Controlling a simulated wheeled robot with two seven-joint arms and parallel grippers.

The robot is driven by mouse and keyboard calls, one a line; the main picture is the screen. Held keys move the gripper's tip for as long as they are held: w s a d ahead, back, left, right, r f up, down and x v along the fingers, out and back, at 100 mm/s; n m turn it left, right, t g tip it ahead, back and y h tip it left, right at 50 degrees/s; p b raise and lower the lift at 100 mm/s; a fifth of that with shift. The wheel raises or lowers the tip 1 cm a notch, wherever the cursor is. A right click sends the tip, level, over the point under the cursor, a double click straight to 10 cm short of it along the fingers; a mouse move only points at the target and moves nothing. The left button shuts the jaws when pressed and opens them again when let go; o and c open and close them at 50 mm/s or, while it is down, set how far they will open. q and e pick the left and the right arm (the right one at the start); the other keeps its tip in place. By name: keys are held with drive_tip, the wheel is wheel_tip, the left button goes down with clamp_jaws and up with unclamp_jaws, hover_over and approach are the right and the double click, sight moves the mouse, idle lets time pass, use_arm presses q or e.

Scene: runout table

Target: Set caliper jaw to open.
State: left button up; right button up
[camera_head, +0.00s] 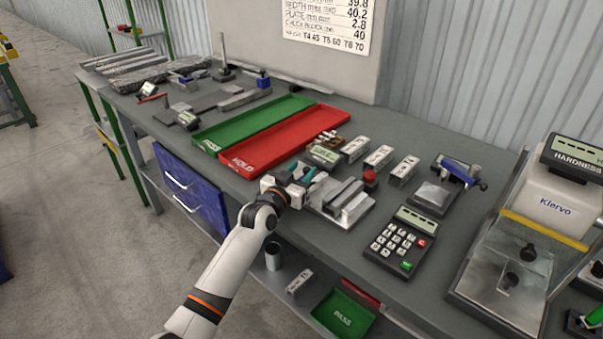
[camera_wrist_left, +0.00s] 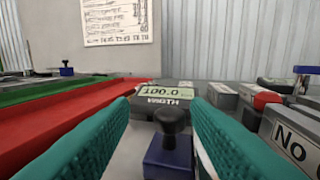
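The width caliper stands at the front of the table, with its display (camera_head: 325,155) behind a metal bed with raised bars (camera_head: 343,198). In the left wrist view the display (camera_wrist_left: 166,90) reads 100.0 above the word WIDTH. A dark blue block (camera_wrist_left: 168,158) with a black knob (camera_wrist_left: 172,121), apparently the sliding jaw, is in front of the display. My left gripper (camera_head: 300,175) is over the left side of the caliper. In the wrist view its teal fingers (camera_wrist_left: 161,108) are apart, with the knob between them; contact is not clear. My right gripper is not in view.
A red HOLD tray (camera_head: 250,156) and green PASS tray (camera_head: 222,139) lie left of the caliper. Several labelled blocks (camera_head: 379,157) and a red button (camera_head: 370,177) stand behind it. A keypad (camera_head: 400,240) and the hardness tester (camera_head: 547,200) are to the right.

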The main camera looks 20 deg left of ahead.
use_arm(q)
drive_tip(key=shift+s+d, duration=0.15)
drive_tip(key=shift+s, duration=0.3)
drive_tip(key=s+a, duration=0.1)
drive_tip(key=s, duration=1)
drive_tip(key=shift+a+b, duration=0.3)
drive_tip(key=shift+a, duration=0.05)
drive_tip(key=shift+s+f, duration=0.1)
